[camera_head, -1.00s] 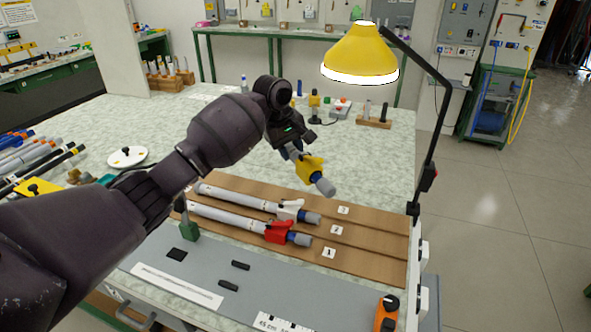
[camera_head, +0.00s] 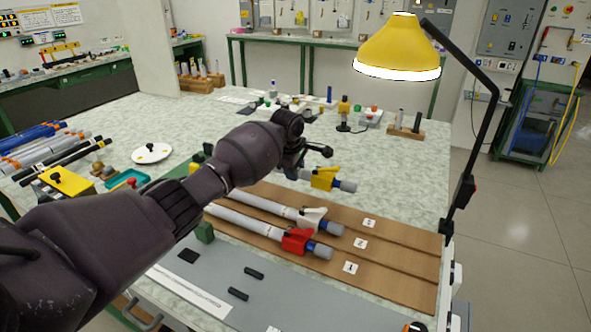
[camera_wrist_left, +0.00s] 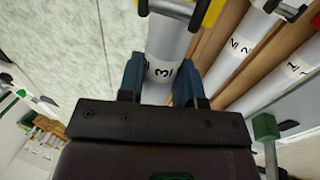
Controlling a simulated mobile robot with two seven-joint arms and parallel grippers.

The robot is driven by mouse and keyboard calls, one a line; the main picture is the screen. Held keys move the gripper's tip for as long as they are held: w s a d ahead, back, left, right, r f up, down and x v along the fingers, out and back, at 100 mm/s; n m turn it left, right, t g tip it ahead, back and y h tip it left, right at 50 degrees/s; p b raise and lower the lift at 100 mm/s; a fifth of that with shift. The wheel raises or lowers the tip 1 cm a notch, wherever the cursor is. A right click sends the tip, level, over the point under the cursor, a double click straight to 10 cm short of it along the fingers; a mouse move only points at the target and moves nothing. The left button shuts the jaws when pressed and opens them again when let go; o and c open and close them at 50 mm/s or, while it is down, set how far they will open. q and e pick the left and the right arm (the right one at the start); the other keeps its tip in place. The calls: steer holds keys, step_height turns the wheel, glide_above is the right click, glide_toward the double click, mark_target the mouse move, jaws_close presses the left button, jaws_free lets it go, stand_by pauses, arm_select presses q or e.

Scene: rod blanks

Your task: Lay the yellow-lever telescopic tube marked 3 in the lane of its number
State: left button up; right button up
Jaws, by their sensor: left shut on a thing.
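My left gripper (camera_wrist_left: 160,82) is shut around the grey telescopic tube (camera_wrist_left: 165,38) marked 3, with a blue finger on each side. Its yellow lever (camera_head: 325,178) and grey end stick out to the right of the gripper in the head view. The tube lies roughly along the board's third lane, at its far edge; I cannot tell whether it touches the board. The brown lane board (camera_head: 408,267) carries number tags 1, 2 and 3 (camera_head: 369,223). My arm hides the tube's rear part. My right gripper is not in view.
A white-lever tube (camera_head: 270,207) lies in lane 2 and a red-lever tube (camera_head: 245,222) in lane 1. A yellow lamp (camera_head: 398,45) on a black arm stands at the right. Small black pieces (camera_head: 238,294) lie on the grey front strip (camera_head: 290,300).

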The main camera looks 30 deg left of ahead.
mark_target(296, 198)
arm_select(q)
steer(key=shift+r+p, duration=0.2)
steer(key=shift+p, duration=0.2)
step_height(296, 198, down, 4)
steer(key=shift+b, duration=0.3)
step_height(296, 198, down, 2)
steer(key=shift+f, duration=0.7)
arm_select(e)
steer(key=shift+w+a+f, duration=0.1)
arm_select(q)
steer(key=shift+f, duration=0.25)
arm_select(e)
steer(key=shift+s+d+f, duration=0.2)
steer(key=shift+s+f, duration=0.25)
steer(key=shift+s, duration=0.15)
arm_select(q)
steer(key=shift+f+b, duration=0.2)
steer(key=shift+b, duration=0.1)
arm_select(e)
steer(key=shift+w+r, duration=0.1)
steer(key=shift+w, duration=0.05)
